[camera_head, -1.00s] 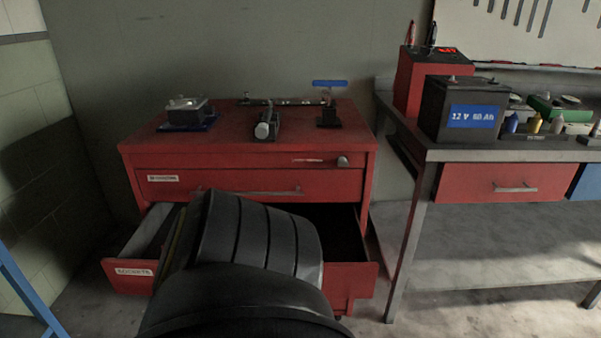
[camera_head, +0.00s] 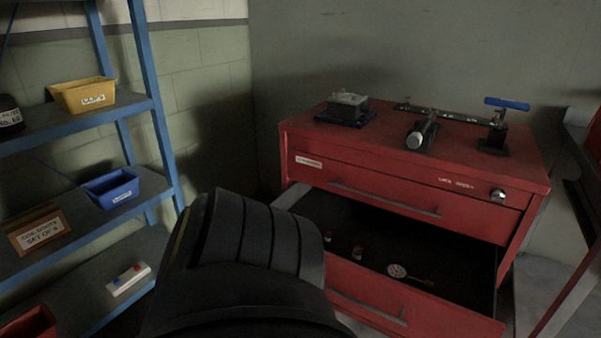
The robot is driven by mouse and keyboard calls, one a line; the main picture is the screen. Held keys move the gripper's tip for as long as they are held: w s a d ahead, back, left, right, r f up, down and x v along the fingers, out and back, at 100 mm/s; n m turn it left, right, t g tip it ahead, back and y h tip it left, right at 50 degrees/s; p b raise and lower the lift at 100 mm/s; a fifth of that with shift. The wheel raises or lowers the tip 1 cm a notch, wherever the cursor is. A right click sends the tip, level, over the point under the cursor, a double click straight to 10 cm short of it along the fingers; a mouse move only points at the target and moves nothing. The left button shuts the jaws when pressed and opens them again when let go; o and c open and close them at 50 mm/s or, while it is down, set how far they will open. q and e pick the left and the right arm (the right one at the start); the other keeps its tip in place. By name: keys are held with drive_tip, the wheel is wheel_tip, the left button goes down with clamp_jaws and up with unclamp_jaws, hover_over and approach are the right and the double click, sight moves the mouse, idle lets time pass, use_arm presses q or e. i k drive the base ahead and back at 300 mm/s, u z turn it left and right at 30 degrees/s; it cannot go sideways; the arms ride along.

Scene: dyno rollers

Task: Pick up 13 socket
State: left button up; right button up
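The open lower drawer (camera_head: 450,318) of the red cabinet holds a few small items on a dark floor. Two small cylindrical pieces, one silver and red (camera_head: 357,252) and one darker (camera_head: 328,237), stand near its left side; they may be sockets, but I cannot read a size. A round pale-faced tool with a thin handle (camera_head: 397,271) lies to their right. A black link of my own arm (camera_head: 245,240) covers the drawer's left front. Neither of my grippers shows.
A blue shelf rack (camera_head: 150,95) stands at left with a yellow bin (camera_head: 83,96), a blue bin (camera_head: 111,187) and a boxed set (camera_head: 40,230). The red cabinet top (camera_head: 375,145) carries several tools. A workbench edge shows at far right.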

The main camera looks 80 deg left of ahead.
sight(328, 237)
drive_tip(key=u, duration=2.2)
